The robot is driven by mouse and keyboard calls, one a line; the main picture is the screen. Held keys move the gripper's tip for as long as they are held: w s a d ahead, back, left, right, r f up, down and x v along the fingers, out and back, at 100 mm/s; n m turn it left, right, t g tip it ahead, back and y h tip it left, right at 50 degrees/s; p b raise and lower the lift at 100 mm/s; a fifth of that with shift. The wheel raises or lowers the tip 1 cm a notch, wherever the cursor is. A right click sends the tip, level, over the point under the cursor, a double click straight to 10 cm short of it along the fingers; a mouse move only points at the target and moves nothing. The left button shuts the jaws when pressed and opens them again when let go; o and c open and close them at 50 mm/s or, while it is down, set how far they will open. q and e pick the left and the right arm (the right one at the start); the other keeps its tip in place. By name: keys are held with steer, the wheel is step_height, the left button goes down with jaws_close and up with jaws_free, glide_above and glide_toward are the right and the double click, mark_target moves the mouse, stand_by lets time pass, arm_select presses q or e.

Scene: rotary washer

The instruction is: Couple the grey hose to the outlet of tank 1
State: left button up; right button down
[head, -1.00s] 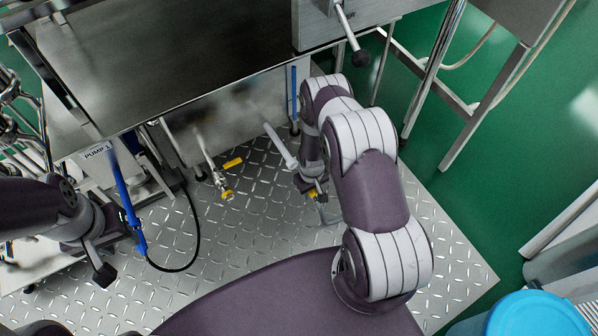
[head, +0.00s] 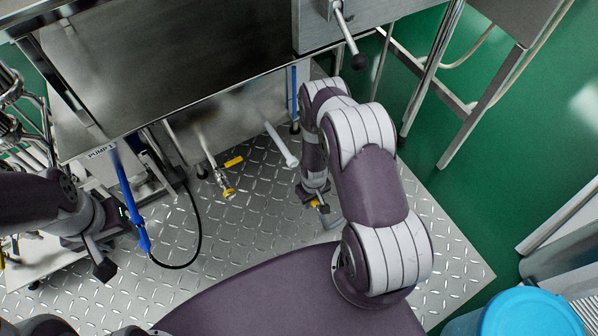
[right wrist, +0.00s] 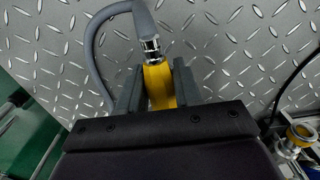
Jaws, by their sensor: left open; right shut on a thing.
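My right gripper (right wrist: 158,92) is shut on the yellow coupling (right wrist: 159,84) at the end of the grey hose (right wrist: 146,22). The hose rises from a metal collar and bends away left in the right wrist view. In the head view the right gripper (head: 316,198) is low over the floor plate, mostly hidden by its arm. A metal outlet pipe with a yellow-ringed fitting (head: 229,192) and yellow handle (head: 233,161) is to its left, apart from it. This fitting also shows in the right wrist view (right wrist: 301,135). My left gripper (head: 113,243) is open at the left.
A blue wand (head: 130,205) with a black hose (head: 200,225) hangs beside the left gripper, below the PUMP 1 label (head: 101,153). A pale pipe (head: 281,146) slopes down between outlet and right arm. Steel legs (head: 432,75) stand at right. A blue lid (head: 530,312) is lower right.

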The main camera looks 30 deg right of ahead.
steer(key=a, duration=0.6)
steer(key=shift+s, duration=0.25)
steer(key=shift+a, duration=0.1)
steer(key=a, duration=0.7)
steer(key=shift+s+a, duration=0.3)
stand_by(0.3)
steer(key=a, duration=0.7)
steer(key=shift+s+a+b, duration=0.3)
steer(key=shift+b, duration=0.15)
stand_by(0.5)
